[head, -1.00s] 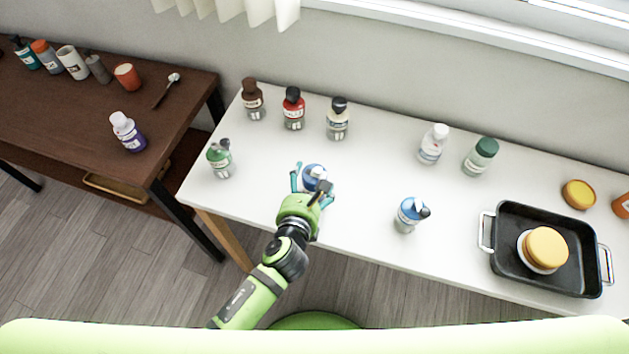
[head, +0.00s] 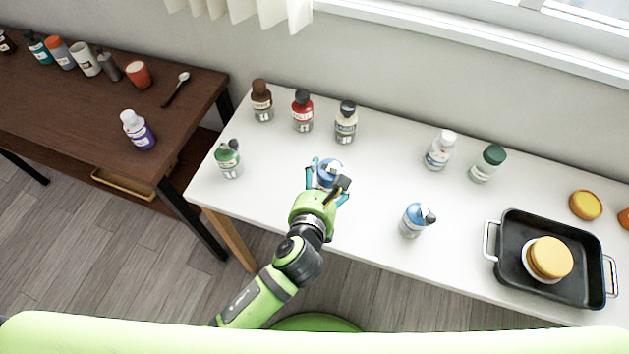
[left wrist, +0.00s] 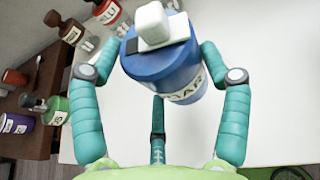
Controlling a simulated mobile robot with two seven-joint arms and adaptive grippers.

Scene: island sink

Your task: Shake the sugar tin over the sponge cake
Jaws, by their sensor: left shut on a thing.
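A blue tin with a white and grey top (head: 330,171) is held in my left gripper (head: 328,182). In the left wrist view the blue tin (left wrist: 165,68) sits between the teal fingers (left wrist: 162,85), which close around its sides; its label is partly cut off and seems to end in "AR". The sponge cake (head: 549,257) is a round golden cake on a white plate. It stands in the black roasting tray (head: 510,262) at the right of the white table, well away from the tin. My right gripper is not in view.
A second blue-topped shaker (head: 415,220) stands between the held tin and the tray. A white-capped bottle (head: 440,150) and a green-capped bottle (head: 488,163) stand behind. A yellow disc (head: 585,205) lies past the tray. Several shakers stand at left, including a green one (head: 228,160).

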